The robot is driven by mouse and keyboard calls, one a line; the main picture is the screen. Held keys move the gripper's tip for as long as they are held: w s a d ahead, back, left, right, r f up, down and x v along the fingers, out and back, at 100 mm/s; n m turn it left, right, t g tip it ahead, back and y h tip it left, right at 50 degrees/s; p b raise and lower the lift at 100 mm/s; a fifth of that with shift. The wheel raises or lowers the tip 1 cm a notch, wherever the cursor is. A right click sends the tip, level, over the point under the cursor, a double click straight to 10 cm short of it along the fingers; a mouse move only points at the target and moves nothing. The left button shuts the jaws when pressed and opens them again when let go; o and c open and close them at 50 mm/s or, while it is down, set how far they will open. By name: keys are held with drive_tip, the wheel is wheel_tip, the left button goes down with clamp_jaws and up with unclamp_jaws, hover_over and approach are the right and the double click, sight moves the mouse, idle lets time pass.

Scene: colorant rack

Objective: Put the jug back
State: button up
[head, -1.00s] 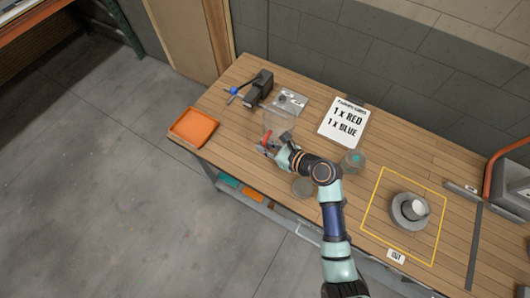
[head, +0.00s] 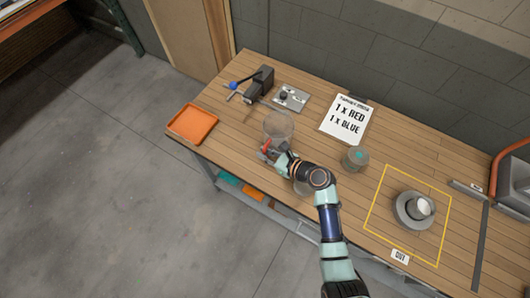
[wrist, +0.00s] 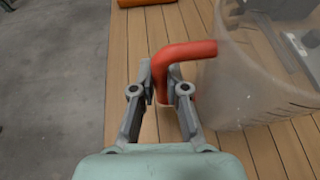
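The jug (head: 279,123) is a clear, see-through vessel with a red handle. In the head view it is upright over the left part of the bench, below the metal plate. My gripper (head: 266,153) is at its handle, on the side facing the camera. In the wrist view the jug (wrist: 255,75) fills the right side, and my gripper (wrist: 159,75) has its two fingers on either side of the red handle (wrist: 188,50), close about it. Part of the handle is hidden behind the right finger. I cannot tell whether the jug's base touches the bench.
An orange tray (head: 192,123) lies at the bench's left end. A dark device with a blue knob (head: 258,84) and a metal plate (head: 291,98) stand behind. A target sheet (head: 345,121), a jar (head: 355,159) and a yellow-outlined area (head: 386,175) with a round grey object (head: 415,209) are to the right.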

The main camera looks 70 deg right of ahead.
drive_tip(key=o, duration=0.4)
drive_tip(key=shift+c, duration=0.2)
drive_tip(key=shift+r, duration=0.1)
drive_tip(key=p+v, duration=0.2)
drive_tip(key=v, duration=1)
drive_tip(key=shift+a+r, duration=0.1)
